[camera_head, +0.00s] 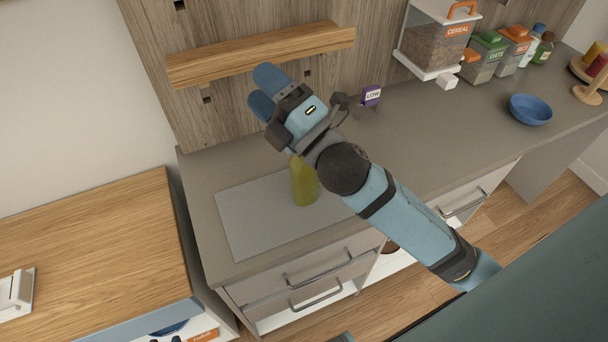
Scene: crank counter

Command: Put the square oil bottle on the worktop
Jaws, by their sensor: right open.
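A yellow-green bottle (303,184), which looks like the oil bottle, stands upright on a pale grey mat (245,228) on the grey worktop (212,170). My right arm's wrist hides part of the bottle's upper right side. My right gripper (262,92) is open, with blue fingertips in front of the wooden wall panel, up and left of the bottle in the picture. I see nothing between its fingers, and it is apart from the bottle. My left gripper is not in view.
A wooden shelf (215,63) on the wall is close behind the gripper in the picture.

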